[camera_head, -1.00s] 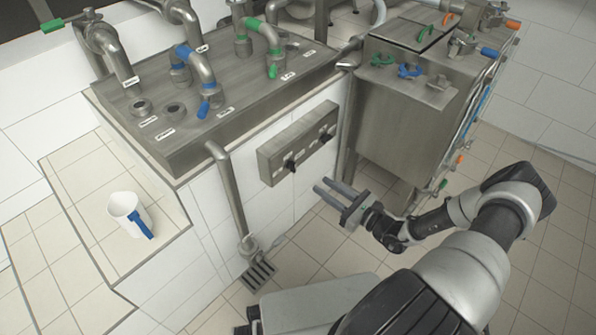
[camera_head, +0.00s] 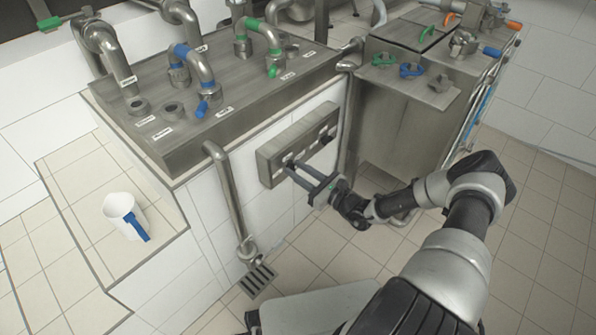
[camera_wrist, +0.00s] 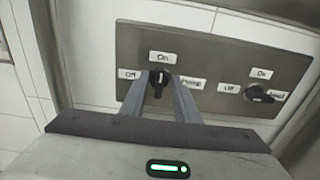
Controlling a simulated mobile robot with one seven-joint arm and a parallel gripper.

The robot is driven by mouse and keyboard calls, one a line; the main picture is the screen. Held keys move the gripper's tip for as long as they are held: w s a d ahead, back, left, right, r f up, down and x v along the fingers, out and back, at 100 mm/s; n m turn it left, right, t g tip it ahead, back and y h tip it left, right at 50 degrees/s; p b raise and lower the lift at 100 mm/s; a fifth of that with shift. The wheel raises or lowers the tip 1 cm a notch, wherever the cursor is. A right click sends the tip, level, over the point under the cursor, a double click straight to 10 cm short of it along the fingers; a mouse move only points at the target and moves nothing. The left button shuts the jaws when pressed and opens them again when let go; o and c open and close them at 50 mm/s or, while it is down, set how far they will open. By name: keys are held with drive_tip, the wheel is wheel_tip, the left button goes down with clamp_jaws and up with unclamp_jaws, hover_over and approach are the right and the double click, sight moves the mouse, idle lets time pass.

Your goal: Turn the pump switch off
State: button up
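A grey metal switch panel (camera_head: 296,142) is fixed to the tiled wall of the counter. It carries two black rotary knobs. In the wrist view the left knob (camera_wrist: 157,82) stands roughly upright under an "On" label, with "Off" to its left and a label that seems to read "Pump" to its right. The right knob (camera_wrist: 257,94) lies nearly sideways under its own "On" label, with "Off" to its left. My gripper (camera_head: 296,168) reaches to the left knob, one finger on each side of it. The fingers are apart; I cannot tell whether they touch the knob.
A white jug (camera_head: 125,216) with a blue handle stands on the tiled ledge at left. A steel pipe (camera_head: 226,190) runs down left of the panel to a floor drain (camera_head: 257,279). A steel tank (camera_head: 395,120) stands right of the panel.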

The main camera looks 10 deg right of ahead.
clamp_jaws()
drive_tip(key=shift+n, duration=0.3)
drive_tip(key=shift+s+r+n+p, duration=0.1)
drive_tip(key=shift+n+p, duration=0.8)
drive_tip(key=shift+p, duration=0.05)
drive_tip(key=n+p, duration=0.3)
drive_tip(key=n, duration=0.2)
drive_tip(key=shift+a, duration=0.15)
drive_tip(key=n+p, duration=0.2)
drive_tip(key=n, duration=0.3)
drive_tip(key=shift+s+n+p, duration=0.1)
drive_tip(key=shift+n+p, duration=0.25)
drive_tip(key=shift+n, duration=0.05)
drive_tip(key=n+p, duration=0.1)
drive_tip(key=n, duration=0.1)
drive_tip(key=n+p, duration=0.1)
drive_tip(key=n, duration=0.1)
drive_tip(key=shift+f+n, duration=0.3)
drive_tip(key=shift+f, duration=0.05)
